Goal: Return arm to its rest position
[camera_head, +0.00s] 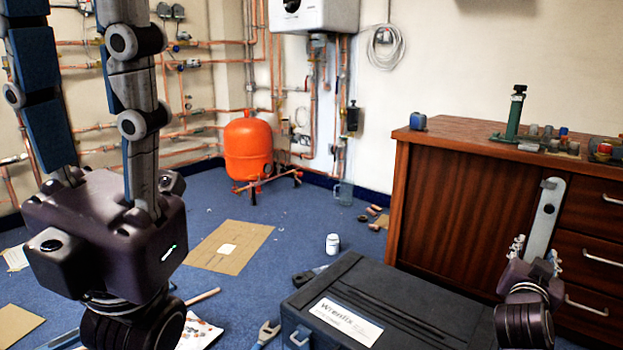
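My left gripper (72,12) is large in the left foreground, with its fingers pointing up and their tips at or past the top edge. The fingers are wide apart, with only wall and pipes visible between them. My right gripper (551,186) is at the lower right, pointing up in front of the wooden cabinet. A flat grey piece with dark slots rises from its dark body. I cannot tell whether this is a finger or a held plate, and the finger gap is hidden.
A wooden cabinet (442,205) with small parts on top stands at the right. A black toolbox (400,300) is on the floor in front. An orange tank (247,150) and copper pipes line the back wall. Cardboard (205,258) lies on the blue carpet.

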